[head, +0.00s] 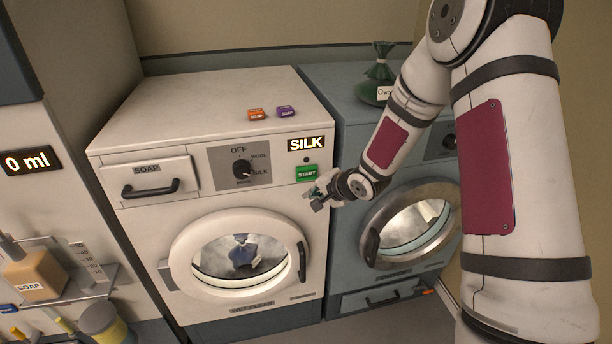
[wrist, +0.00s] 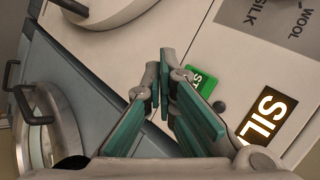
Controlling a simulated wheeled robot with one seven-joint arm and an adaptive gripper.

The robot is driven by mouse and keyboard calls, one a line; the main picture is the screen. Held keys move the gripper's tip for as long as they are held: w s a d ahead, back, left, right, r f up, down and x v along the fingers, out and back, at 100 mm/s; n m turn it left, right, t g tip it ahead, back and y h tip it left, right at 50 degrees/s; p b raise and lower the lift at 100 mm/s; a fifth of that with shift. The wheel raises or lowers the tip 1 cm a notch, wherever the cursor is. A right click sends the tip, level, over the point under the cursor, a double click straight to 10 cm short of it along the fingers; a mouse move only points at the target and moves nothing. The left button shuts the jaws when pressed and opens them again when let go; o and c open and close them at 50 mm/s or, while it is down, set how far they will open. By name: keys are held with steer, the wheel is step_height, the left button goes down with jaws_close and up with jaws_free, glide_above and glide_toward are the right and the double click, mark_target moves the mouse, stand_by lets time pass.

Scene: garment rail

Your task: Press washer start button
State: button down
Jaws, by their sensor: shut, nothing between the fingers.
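The white washer (head: 130,222) stands in the middle of the head view, with its door closed and a dark blue item behind the glass. Its green START button (head: 307,173) is on the upper right of the front, under a lit SILK display (head: 306,144). My gripper (head: 314,198) is just below and in front of the button. In the wrist view the shut, empty fingers (wrist: 160,88) are beside the green button (wrist: 203,80), partly covering it. I cannot tell whether they touch it.
The dial (head: 243,169) and soap drawer (head: 150,180) are to the left. Orange (head: 256,114) and purple (head: 286,112) small blocks lie on top. A blue-grey washer (head: 345,150) with a green bag (head: 381,65) stands right. A soap dispenser (head: 36,275) is at left.

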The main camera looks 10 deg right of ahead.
mark_target(308, 180)
steer(key=shift+w+b, duration=0.9)
steer(key=shift+w, duration=1.9)
steer(key=shift+w, duration=0.1)
steer(key=shift+w, duration=0.3)
